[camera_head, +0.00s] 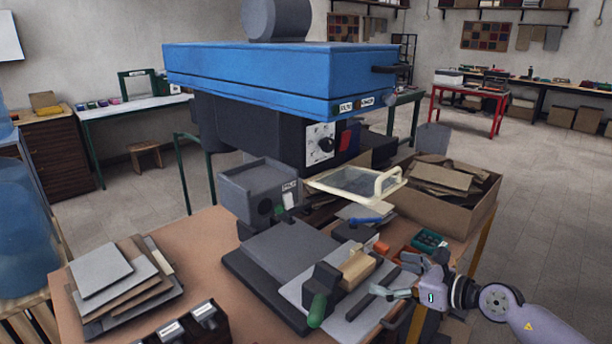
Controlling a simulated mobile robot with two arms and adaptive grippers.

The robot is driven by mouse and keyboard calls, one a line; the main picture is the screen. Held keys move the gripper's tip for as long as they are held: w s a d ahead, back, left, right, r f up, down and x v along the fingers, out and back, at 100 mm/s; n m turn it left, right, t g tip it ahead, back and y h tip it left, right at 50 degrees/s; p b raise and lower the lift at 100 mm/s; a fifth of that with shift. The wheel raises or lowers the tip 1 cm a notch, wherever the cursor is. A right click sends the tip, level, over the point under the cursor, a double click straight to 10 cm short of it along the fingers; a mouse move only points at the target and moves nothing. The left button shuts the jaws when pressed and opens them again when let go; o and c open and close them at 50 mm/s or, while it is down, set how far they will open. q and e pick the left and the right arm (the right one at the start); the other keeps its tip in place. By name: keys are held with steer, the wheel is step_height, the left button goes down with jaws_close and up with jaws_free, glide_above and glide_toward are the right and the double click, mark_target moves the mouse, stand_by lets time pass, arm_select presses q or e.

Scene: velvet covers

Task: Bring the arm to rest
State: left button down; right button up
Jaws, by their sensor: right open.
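My right arm comes in from the lower right of the head view. Its gripper (402,284) is open and points left over the right edge of the brown worktable (212,240). The fingers are close to a dark bar-like tool on a light grey plate (345,318); I cannot tell whether they touch it. Nothing shows between the fingers. My left gripper is not in view.
A blue-topped press (280,75) stands over the table's back. A block with a green handle (318,309) lies on the plate. Stacked sheets (100,270) lie at left, a cardboard box (465,215) at right.

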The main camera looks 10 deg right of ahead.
steer(key=s+a+r+m+t, duration=0.3)
steer(key=a+r+m+t, duration=0.3)
steer(key=m, duration=0.6)
steer(key=s+d+f+m+g+h, duration=0.35)
steer(key=s+f+m+h, duration=0.35)
steer(key=m, duration=0.5)
steer(key=s+d+f+m+g+h, duration=0.2)
steer(key=s+d+f+m+h, duration=0.3)
steer(key=f+m, duration=0.6)
steer(key=s+a+f+m+g+y, duration=0.2)
steer(key=s+a+f+m+g, duration=0.15)
steer(key=s, duration=0.55)
steer(key=s+a+f+m+g+y, duration=0.1)
steer(key=s+a+f+m+g, duration=0.15)
steer(key=s+g, duration=0.45)
steer(key=s+a+f+t, duration=0.1)
steer(key=s+f, duration=0.1)
steer(key=f, duration=1.2)
steer(key=s+f, duration=0.2)
steer(key=f, duration=1.2)
steer(key=s+d+f+g, duration=0.1)
steer(key=s+d+f, duration=0.2)
steer(key=s+f, duration=1.2)
steer(key=shift+s+n, duration=0.3)
steer(key=shift+s, duration=0.5)
